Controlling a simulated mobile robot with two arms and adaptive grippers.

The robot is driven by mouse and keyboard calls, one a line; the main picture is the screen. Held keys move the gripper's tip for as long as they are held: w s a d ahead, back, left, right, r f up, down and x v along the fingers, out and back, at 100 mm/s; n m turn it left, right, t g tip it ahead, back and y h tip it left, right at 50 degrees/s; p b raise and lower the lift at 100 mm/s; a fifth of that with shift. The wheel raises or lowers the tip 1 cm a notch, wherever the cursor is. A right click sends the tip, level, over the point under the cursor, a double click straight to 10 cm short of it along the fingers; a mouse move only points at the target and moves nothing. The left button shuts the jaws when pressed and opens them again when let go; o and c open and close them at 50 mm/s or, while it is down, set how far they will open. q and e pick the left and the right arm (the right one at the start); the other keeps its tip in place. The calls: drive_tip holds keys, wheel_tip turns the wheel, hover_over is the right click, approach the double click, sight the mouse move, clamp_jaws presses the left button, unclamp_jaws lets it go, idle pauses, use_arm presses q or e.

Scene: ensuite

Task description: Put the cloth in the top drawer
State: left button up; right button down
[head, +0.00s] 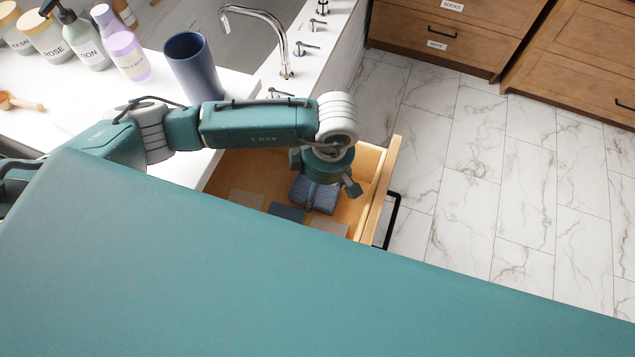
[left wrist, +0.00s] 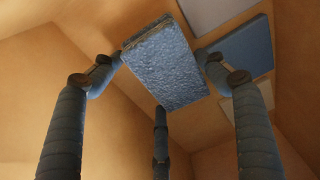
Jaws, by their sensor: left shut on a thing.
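The cloth (head: 313,196) is a textured blue folded block. It shows between my fingers in the left wrist view (left wrist: 166,66). My left gripper (head: 323,184) points down into the open wooden drawer (head: 393,165) below the white counter and is shut on the cloth. In the left wrist view, two fingers of my left gripper (left wrist: 161,60) flank the cloth and a third finger is below it in the picture. The cloth is inside the drawer's outline; I cannot tell whether it touches the bottom. My right gripper is not in view.
Flat pieces lie in the drawer: a tan one (head: 247,198), a dark blue one (head: 287,212) and a pinkish one (head: 328,228). A blue cup (head: 193,68), bottles and a faucet (head: 283,40) stand on the counter. Marble floor (head: 470,160) is clear at right.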

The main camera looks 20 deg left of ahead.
sight(323, 189)
use_arm(q)
drive_tip(key=shift+f, duration=0.15)
drive_tip(key=o, duration=1.1)
drive_tip(key=shift+o, duration=0.2)
wheel_tip(323, 189, up, 12)
drive_tip(key=d, duration=0.1)
drive_tip(key=shift+d+b, duration=0.2)
drive_tip(key=shift+b, duration=0.2)
